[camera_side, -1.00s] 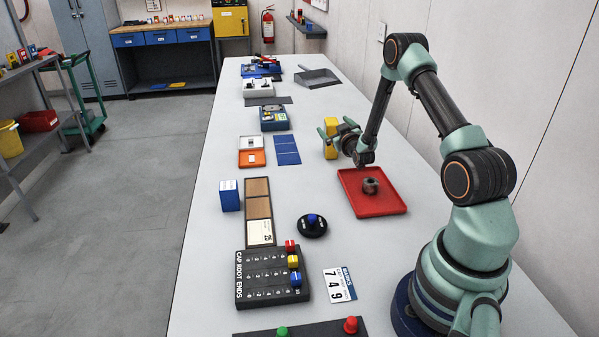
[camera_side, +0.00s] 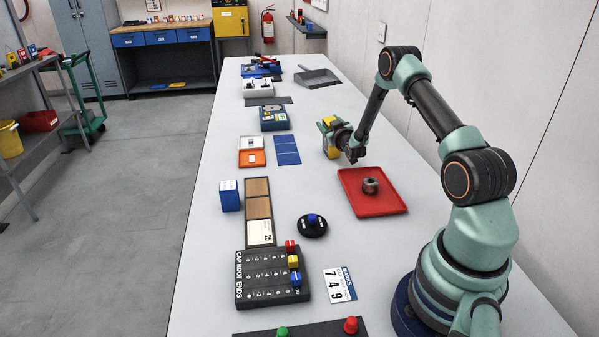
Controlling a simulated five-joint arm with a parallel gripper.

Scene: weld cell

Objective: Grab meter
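A yellow block-shaped thing (camera_side: 332,153), which I take to be the meter, stands upright on the table behind the red tray. My gripper (camera_side: 328,128) is at its upper part and overlaps it. Yellow shows above and below the fingers. The middle of the meter is hidden by the gripper. I cannot tell whether the fingers are shut on it or only around it. The meter seems to rest on the table.
The red tray (camera_side: 362,204) with a dark metal ring (camera_side: 370,186) lies in front of the gripper. A blue case (camera_side: 274,118) and blue panels (camera_side: 287,150) are to the left. A dustpan (camera_side: 318,78) lies farther back. Table around the meter is clear.

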